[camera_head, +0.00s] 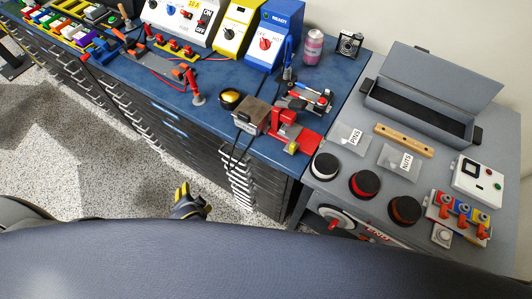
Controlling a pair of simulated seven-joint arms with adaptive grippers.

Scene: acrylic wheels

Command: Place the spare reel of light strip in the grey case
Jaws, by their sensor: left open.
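The grey case (376,101) stands open at the back of the grey table on the right, its lid raised behind it and its inside dark. Three round black-topped pieces sit in a row along that table's front: one with a white rim (325,167), one red (364,185), one brown (405,211). A white round reel-like thing (337,217) shows partly beneath the tabletop. I cannot tell which is the spare reel of light strip. My left gripper (184,193), with yellow fingertips, is open and empty over the floor, left of the grey table and apart from everything. My right gripper is out of view.
Two labelled clear bags (399,163) and a wooden bar (403,140) lie before the case. A white switch box (477,181) and a coloured valve block (459,214) stand at right. The blue bench (222,75) is crowded with tools; a red vise (294,132) sits near its corner.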

